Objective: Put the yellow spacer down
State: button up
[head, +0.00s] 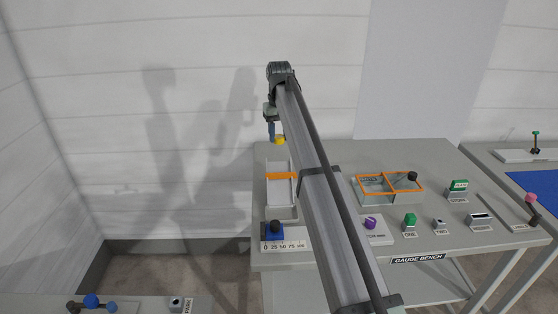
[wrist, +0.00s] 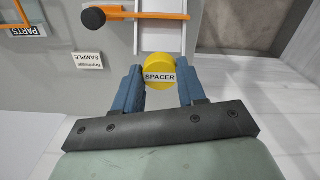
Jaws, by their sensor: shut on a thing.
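The yellow spacer (head: 279,140) is a small round piece. In the wrist view the spacer (wrist: 158,64) carries a white label reading SPACER. My gripper (wrist: 160,88) has its two blue fingers on either side of the spacer and is shut on it. In the head view my gripper (head: 273,131) hangs at the far left end of the bench, with the spacer at its tips. The spacer appears held above the white channel (head: 280,203). The exact height above it is hard to tell.
An orange bar with a black knob (wrist: 93,17) crosses the channel. An orange-framed tray (head: 391,198) marked PARTS lies to the right. Several labelled small items stand along the bench front (head: 420,259).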

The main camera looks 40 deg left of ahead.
aim_at(279, 137)
jog(key=shift+f, duration=4.35)
jog(key=shift+f, duration=0.2)
jog(key=o, duration=0.8)
jog(key=shift+c, duration=0.2)
notch_tip(279, 137, up, 12)
jog(key=shift+r, duration=0.25)
